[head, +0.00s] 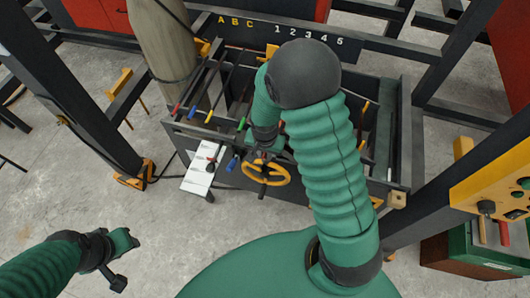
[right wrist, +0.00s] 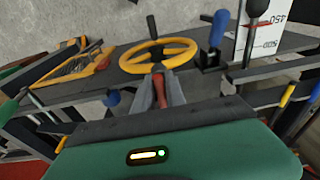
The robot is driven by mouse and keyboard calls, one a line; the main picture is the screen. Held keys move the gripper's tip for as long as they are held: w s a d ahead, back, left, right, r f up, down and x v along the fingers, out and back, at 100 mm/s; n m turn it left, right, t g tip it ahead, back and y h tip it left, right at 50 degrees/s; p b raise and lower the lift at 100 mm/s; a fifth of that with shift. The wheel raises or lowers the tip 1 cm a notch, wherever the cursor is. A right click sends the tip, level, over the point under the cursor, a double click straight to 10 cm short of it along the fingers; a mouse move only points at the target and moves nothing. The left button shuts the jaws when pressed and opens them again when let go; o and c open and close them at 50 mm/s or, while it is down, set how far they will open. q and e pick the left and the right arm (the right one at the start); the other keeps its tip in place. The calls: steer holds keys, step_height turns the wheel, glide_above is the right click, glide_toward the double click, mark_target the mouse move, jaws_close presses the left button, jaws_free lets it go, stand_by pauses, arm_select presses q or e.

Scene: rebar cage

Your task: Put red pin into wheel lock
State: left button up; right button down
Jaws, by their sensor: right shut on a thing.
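A red pin (right wrist: 160,89) is held between the fingers of my right gripper (right wrist: 163,92), in the middle of the right wrist view. A yellow handwheel (right wrist: 128,63) stands just beyond the pin. The handwheel (head: 284,176) also shows in the head view, on the front of a dark frame. My right gripper (head: 262,151) is just above and behind the wheel there, partly hidden by its arm. The wheel's lock hole is not clear, and I cannot tell whether the pin touches the wheel. My left gripper (head: 122,242) hangs over bare floor at the lower left, apart from everything.
A blue-handled lever (right wrist: 218,30) and a white scale plate (right wrist: 268,38) stand beside the wheel. Dark rods with coloured tips fill the frame (head: 385,182) behind. A yellow control panel (head: 495,190) is at the right. The floor at the lower left is clear.

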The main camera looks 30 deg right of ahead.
steer(key=shift+f, duration=0.15)
steer(key=c, duration=1.3)
jaws_free()
step_height(320, 180, up, 17)
steer(key=s+a+b, duration=0.1)
steer(key=s, duration=0.1)
steer(key=shift+a+f, duration=0.2)
steer(key=shift+a, duration=0.05)
steer(key=s+a+f+n+b, duration=0.2)
steer(key=s+f+n, duration=0.1)
steer(key=f+n, duration=0.1)
steer(key=s+a+f+n+t+y+b, duration=0.1)
steer(key=s+a+f+n+b, duration=0.2)
steer(key=f+n, duration=0.2)
step_height(320, 180, down, 2)
steer(key=shift+s+a+f+n, duration=0.1)
steer(key=shift+s+a+n, duration=0.2)
steer(key=shift+s, duration=0.1)
